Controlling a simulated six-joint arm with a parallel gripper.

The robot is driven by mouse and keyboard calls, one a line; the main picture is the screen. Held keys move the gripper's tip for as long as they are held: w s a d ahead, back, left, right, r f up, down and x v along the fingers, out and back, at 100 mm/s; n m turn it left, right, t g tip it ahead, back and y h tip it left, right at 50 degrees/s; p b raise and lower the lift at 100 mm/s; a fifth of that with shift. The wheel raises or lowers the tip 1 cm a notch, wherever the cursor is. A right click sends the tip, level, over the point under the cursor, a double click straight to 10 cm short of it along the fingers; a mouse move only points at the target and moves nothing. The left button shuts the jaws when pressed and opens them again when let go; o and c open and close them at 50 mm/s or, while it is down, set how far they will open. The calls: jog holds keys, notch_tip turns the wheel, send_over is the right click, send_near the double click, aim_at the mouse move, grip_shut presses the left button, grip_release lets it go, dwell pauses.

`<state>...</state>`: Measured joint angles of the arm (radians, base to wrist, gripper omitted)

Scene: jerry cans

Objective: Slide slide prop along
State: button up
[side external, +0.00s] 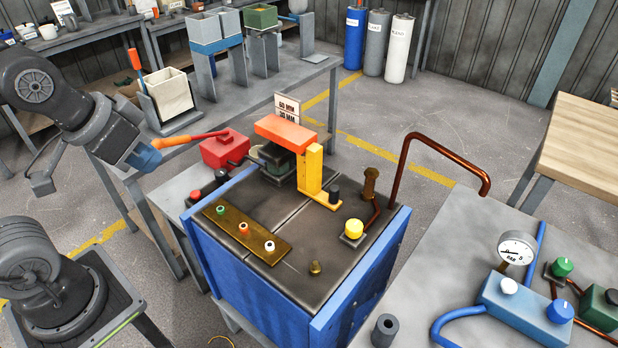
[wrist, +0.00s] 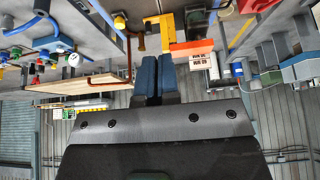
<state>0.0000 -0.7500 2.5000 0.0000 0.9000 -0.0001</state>
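What looks like the slide prop is an orange block (side external: 286,133) joined to a yellow L-shaped bracket (side external: 312,172) on top of the blue cabinet. The orange block also shows in the wrist view (wrist: 192,49), with the yellow bracket (wrist: 166,26) above it. My gripper (side external: 148,159) is in the air left of the cabinet, apart from the prop. Its blue fingers (wrist: 157,72) lie side by side, with nothing seen between them. In the side view an orange-red handle (side external: 190,138) lies just beyond the fingertips; I cannot tell whether they touch.
The blue cabinet (side external: 252,296) has a brass plate (side external: 245,234) with coloured buttons, a yellow knob (side external: 354,228) and a bent copper pipe (side external: 440,148) on the right. A red box (side external: 225,150) and a sign (side external: 288,106) stand behind. A gauge (side external: 516,248) is at right.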

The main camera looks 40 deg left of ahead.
jog(key=shift+o, duration=0.6)
jog(key=shift+w+r, duration=0.1)
jog(key=shift+w, duration=0.1)
jog(key=o, duration=0.6)
jog(key=w+r+n, duration=0.1)
jog(key=w, duration=0.8)
jog(key=shift+d+n+g+y, duration=0.3)
jog(key=shift+d, duration=0.15)
jog(key=shift+o, duration=1.1)
jog(key=w+d+f+n, duration=0.1)
jog(key=w+d+f, duration=0.1)
jog(key=w, duration=0.7)
jog(key=shift+w+d+f+g+y, duration=0.15)
jog(key=shift+f+g+y, duration=0.15)
jog(key=shift+f, duration=0.15)
jog(key=n, duration=0.3)
send_over(334, 189)
jog(key=s+d, duration=0.2)
jog(key=s, duration=0.2)
notch_tip(334, 189, down, 17)
jog(key=shift+y, duration=0.4)
jog(key=x, duration=1.3)
jog(key=shift+s+f, duration=0.1)
jog(key=shift+f, duration=0.2)
grip_shut()
